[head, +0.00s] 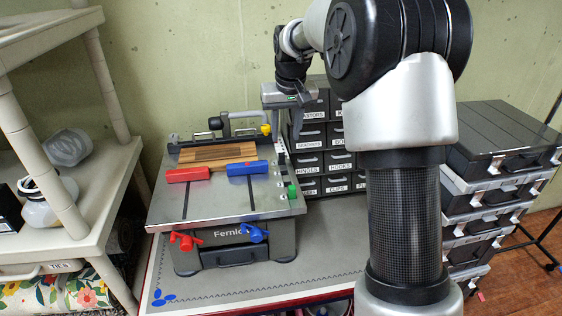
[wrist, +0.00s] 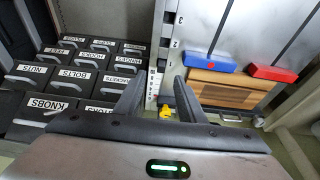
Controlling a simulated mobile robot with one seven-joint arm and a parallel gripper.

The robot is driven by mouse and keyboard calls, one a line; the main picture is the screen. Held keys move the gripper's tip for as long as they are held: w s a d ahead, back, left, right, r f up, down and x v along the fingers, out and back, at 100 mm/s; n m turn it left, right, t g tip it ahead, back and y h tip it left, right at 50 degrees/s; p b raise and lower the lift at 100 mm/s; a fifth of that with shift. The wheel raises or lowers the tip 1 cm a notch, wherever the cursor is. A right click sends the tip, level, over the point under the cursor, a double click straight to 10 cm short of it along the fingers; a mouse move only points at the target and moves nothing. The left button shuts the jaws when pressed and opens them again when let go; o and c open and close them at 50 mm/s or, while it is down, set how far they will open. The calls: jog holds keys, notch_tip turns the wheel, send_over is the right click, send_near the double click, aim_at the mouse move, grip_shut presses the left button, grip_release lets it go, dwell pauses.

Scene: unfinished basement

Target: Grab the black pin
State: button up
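My gripper (wrist: 159,78) is open, its two dark fingers apart with nothing seen held between them. In the head view it hangs at the back right corner of the grey bench machine (head: 225,205), beside the drawer cabinet. A small black piece (head: 215,123) stands at the back of the machine by a grey bent handle; it may be the black pin, but I cannot tell for sure. In the wrist view no black pin can be made out clearly. A yellow piece (wrist: 167,113) shows low between the fingers, and also in the head view (head: 266,129).
A red block (head: 188,174) and a blue block (head: 248,168) lie on the machine top, before a wooden strip (head: 213,154). A black drawer cabinet (head: 310,160) stands close right of the machine. Shelves (head: 75,165) are at left, stacked black cases (head: 485,195) at right.

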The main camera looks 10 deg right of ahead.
send_over(282, 154)
jog(key=s, duration=0.2)
jog(key=f, duration=0.4)
jog(key=shift+s+d+f, duration=0.1)
jog(key=shift+s+f, duration=0.1)
jog(key=shift+f, duration=0.2)
jog(key=shift+w+x, duration=0.15)
jog(key=shift+x, duration=1.2)
jog(key=shift+w+x, duration=0.1)
jog(key=shift+x, duration=1.25)
jog(key=shift+r, duration=0.15)
grip_shut()
